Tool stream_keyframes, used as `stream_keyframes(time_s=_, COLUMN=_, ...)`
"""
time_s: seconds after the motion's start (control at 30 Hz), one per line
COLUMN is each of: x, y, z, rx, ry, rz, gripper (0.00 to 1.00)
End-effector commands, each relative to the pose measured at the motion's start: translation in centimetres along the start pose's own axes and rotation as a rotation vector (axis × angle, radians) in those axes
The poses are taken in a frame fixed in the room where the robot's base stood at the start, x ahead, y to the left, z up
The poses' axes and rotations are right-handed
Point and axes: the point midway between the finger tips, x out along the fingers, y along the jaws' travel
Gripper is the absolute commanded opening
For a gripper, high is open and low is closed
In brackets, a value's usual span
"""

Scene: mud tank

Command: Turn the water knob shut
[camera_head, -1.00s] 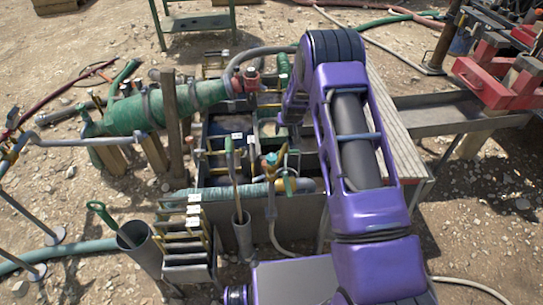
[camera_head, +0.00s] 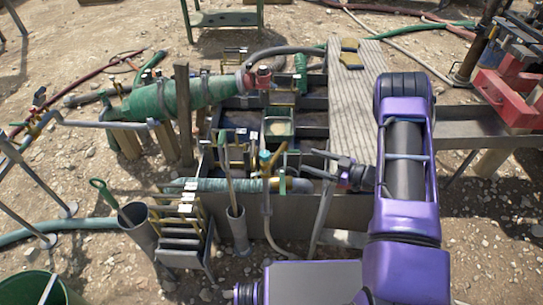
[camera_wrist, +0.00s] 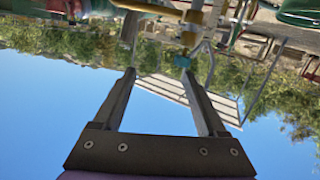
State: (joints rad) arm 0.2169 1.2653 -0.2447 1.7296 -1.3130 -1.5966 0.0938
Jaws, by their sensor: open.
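A small teal knob (camera_head: 265,155), seemingly the water knob, stands on a thin upright pipe at the front of the mud tank (camera_head: 330,212). In the wrist view the teal knob (camera_wrist: 182,61) shows just beyond the tip of the right-hand finger, beside a yellow pipe. My gripper (camera_head: 306,162) is open and empty, to the right of the knob and pointing left towards it. A gap shows between them in the head view. In the wrist view my gripper (camera_wrist: 158,72) has its two fingers spread, with nothing between them.
A ribbed pipe (camera_head: 228,185) runs along the tank front, with a grey tube (camera_head: 239,230) holding a handle nearby. Grey planks (camera_head: 355,100) lie behind my gripper.

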Motion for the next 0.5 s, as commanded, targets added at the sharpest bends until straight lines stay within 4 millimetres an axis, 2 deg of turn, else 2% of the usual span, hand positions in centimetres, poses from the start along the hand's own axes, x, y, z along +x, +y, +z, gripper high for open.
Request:
stream_keyframes(time_s=0.03, x=-0.7, y=-1.5, z=0.6, rx=0.043, ry=0.049, rz=-0.018, gripper=0.75)
stream_keyframes(time_s=0.1, x=-1.3, y=-3.0, z=0.6, rx=0.081, ry=0.109, rz=-0.038, gripper=0.75)
stream_keyframes(time_s=0.23, x=-1.6, y=-4.2, z=0.4, rx=0.11, ry=0.164, rz=-0.055, gripper=0.75)
stream_keyframes(time_s=0.37, x=-0.3, y=-4.3, z=0.1, rx=0.111, ry=0.168, rz=-0.057, gripper=0.75)
stream_keyframes(time_s=0.5, x=2.3, y=-4.5, z=-0.3, rx=0.11, ry=0.167, rz=-0.06, gripper=0.75)
